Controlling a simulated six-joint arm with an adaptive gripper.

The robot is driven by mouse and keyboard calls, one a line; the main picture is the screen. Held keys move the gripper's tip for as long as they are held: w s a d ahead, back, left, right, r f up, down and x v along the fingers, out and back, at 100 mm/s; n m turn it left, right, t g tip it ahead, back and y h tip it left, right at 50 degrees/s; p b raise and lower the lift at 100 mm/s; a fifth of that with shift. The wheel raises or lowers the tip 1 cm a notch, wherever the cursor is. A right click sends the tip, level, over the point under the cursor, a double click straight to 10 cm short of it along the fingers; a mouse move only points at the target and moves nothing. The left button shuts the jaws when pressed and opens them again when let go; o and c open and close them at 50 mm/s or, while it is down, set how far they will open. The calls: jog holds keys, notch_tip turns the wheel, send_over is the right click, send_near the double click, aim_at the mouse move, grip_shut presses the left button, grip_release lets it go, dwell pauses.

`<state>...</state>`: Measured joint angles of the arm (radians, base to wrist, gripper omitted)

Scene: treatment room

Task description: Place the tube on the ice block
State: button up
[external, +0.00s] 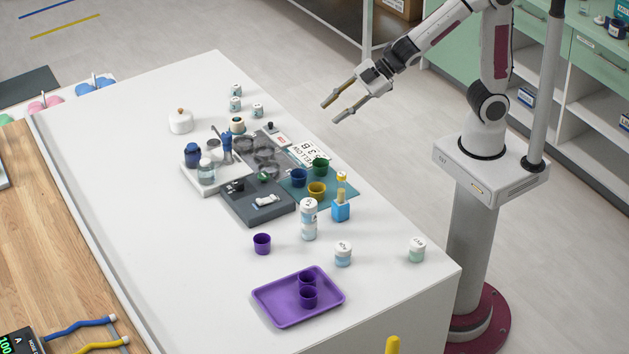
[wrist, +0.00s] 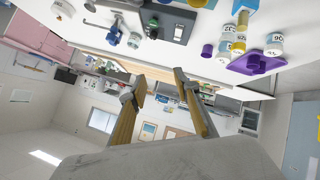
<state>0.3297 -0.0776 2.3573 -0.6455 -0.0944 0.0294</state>
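My gripper (external: 330,113) is open and empty, raised in the air beyond the right edge of the white table; its spread fingers also show in the wrist view (wrist: 158,76). A small yellow-topped tube (external: 341,179) stands upright at the blue block (external: 341,212), near the table's right side. I cannot tell whether the tube is in the block, on it or behind it. The blue block may be the ice block, but its material is unclear. The gripper is well away from both.
Blue, green and yellow cups stand on a teal mat (external: 345,193). A stacked pair of white jars (external: 308,222) is close to the blue block. A purple tray (external: 268,305) holds two purple cups. A dark grey device (external: 258,212) lies left of the mat.

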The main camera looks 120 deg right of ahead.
jog(key=s+a+m+g+y, duration=0.1)
jog(key=s+a+g, duration=0.1)
jog(key=s+a, duration=0.5)
jog(key=s+a+m+g+y, duration=0.1)
jog(key=s+a, duration=0.6)
jog(key=s, duration=1.1)
jog(key=shift+s+a+r+m+g+y, duration=0.35)
jog(key=shift+a+r+m+g+y, duration=0.1)
jog(key=shift+m+g, duration=0.4)
